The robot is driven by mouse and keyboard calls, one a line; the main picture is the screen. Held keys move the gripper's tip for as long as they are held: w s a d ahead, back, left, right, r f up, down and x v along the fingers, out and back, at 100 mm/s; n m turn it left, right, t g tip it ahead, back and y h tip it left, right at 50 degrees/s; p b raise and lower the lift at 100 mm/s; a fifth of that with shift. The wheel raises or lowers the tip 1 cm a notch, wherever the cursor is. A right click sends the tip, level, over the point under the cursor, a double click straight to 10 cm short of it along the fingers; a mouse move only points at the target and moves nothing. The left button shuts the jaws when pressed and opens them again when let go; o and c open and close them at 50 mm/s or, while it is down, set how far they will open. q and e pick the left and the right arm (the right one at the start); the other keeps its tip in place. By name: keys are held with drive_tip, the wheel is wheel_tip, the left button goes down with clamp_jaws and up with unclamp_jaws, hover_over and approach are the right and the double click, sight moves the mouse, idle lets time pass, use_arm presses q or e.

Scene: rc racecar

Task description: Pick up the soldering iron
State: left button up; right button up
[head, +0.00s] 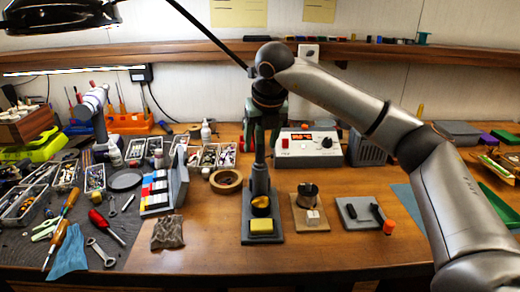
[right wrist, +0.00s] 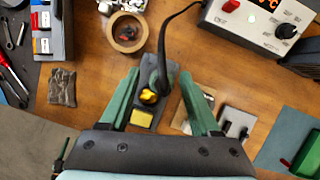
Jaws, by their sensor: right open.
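The soldering iron stands in its grey holder (head: 259,180), mid-bench; the dark base carries a yellow sponge (head: 262,226). My right gripper (head: 261,146) is directly above the holder, pointing down, and hides part of the iron. In the right wrist view its green fingers (right wrist: 159,74) are spread apart, one on each side of the holder. The iron's black cable (right wrist: 166,45) rises between them and curves toward the top right. The sponge (right wrist: 142,118) shows near the palm. I cannot tell whether the fingers touch anything. My left gripper is not in view.
A soldering station (head: 308,147) stands behind and right of the holder. A roll of tape (head: 226,181) is to the left, and a small wooden stand (head: 311,224) close on the right. Tools and parts trays crowd the left; the front wood is mostly clear.

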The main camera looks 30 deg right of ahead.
drive_tip(key=shift+x, duration=0.85)
drive_tip(key=shift+c, duration=0.2)
clamp_jaws()
